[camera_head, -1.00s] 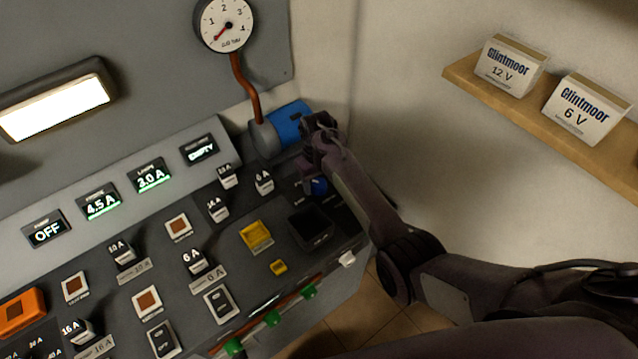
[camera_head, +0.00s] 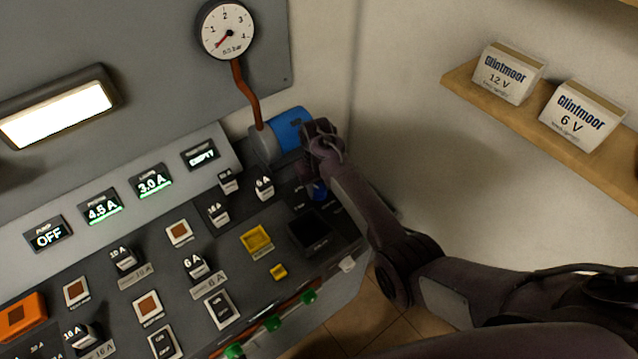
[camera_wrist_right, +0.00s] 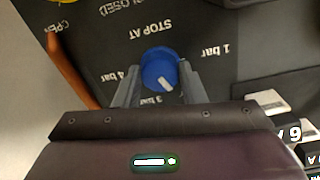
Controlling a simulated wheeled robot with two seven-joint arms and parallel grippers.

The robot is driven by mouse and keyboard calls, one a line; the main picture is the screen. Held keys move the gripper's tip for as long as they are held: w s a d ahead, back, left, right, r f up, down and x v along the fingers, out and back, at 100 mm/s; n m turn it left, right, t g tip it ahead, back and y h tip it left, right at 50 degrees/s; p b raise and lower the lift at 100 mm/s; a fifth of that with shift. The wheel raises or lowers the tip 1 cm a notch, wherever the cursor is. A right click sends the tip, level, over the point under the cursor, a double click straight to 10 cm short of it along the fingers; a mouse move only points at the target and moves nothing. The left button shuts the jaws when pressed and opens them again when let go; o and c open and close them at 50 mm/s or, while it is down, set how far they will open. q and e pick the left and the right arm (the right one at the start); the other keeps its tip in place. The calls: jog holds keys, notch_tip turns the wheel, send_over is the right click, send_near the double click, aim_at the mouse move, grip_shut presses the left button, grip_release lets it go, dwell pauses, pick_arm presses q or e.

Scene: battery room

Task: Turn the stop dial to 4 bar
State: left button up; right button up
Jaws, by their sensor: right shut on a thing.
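The stop dial is a blue knob (camera_wrist_right: 160,68) with a white pointer mark, under the words STOP AT on the dark panel. The pointer aims down and slightly right, just to the right of the 3 bar label; a finger covers part of the scale there. My right gripper (camera_wrist_right: 160,85) is shut on the dial, one finger on each side. In the head view the dial (camera_head: 319,191) is partly hidden by my right gripper (camera_head: 321,172). My left gripper is not in view.
A round pressure gauge (camera_head: 227,31) hangs above, its red needle low at the left. The pump display (camera_head: 48,236) reads OFF; another display (camera_head: 201,155) reads EMPTY. A blue cylinder (camera_head: 290,128) stands close to my right gripper. Several switches crowd the panel. A shelf (camera_head: 470,89) holds two boxes.

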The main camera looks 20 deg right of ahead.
jog(key=m+p, duration=0.1)
jog(key=m, duration=0.1)
jog(key=shift+r+m, duration=0.1)
jog(key=shift+m, duration=0.2)
jog(key=m+p, duration=0.1)
jog(key=m, duration=0.1)
jog(key=shift+m, duration=0.4)
jog(key=m, duration=0.5)
jog(key=shift+p, duration=0.3)
jog(key=m, duration=0.5)
jog(key=shift+m, duration=0.4)
jog(key=m+b, duration=0.1)
jog(key=m, duration=0.5)
jog(key=shift+w+b, duration=0.1)
jog(key=shift+b, duration=0.25)
jog(key=shift+m, duration=0.3)
jog(key=o, duration=1)
